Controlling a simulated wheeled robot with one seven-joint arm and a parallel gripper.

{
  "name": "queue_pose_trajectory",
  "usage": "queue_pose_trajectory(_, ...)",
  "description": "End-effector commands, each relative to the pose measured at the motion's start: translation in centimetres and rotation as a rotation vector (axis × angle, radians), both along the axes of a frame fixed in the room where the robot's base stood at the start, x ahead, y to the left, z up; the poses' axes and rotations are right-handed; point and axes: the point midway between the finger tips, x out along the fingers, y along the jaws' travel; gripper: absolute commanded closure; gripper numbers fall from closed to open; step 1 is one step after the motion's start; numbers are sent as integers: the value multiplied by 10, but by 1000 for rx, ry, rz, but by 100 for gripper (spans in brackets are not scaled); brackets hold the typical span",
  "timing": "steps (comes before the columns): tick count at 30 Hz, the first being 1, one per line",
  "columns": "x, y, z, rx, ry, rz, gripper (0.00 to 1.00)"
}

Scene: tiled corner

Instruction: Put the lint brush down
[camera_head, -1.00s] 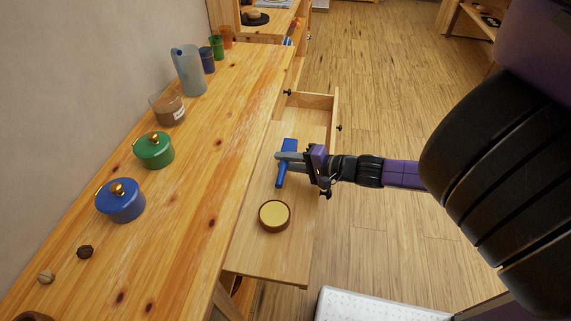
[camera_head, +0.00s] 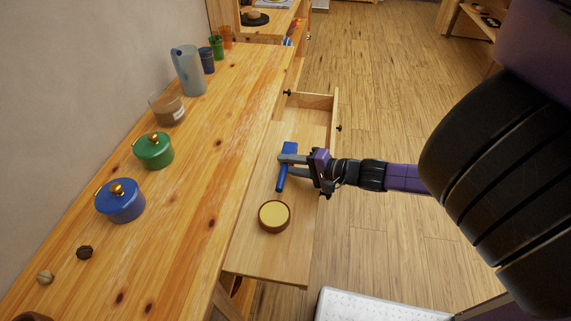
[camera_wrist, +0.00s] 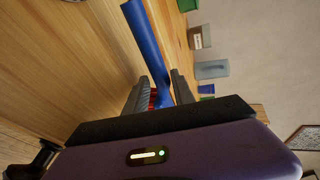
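The blue lint brush (camera_head: 282,181) is over the light wooden pull-out surface beside the long counter and seems to lie on it. Its wide end points away and its handle points towards me. My gripper (camera_head: 290,160) reaches in from the right, with its fingers on either side of the brush. In the wrist view, the blue brush (camera_wrist: 145,42) runs between the two dark fingers of my gripper (camera_wrist: 160,90), which stand apart. A small red part shows low between them. Whether a finger still touches the brush is hard to tell.
An open drawer (camera_head: 318,101) is behind. The counter holds a blue pot (camera_head: 120,204), green pot (camera_head: 154,152), glass jar (camera_head: 168,109) and pitcher (camera_head: 188,72). The surface between tin and front edge is clear.

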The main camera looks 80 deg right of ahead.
Motion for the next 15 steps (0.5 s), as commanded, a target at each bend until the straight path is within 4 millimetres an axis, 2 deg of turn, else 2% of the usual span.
queue_pose_trajectory(9,-61,11,18,-2,5,-2,70)
queue_pose_trajectory(15,-89,17,29,-1,1,-2,70)
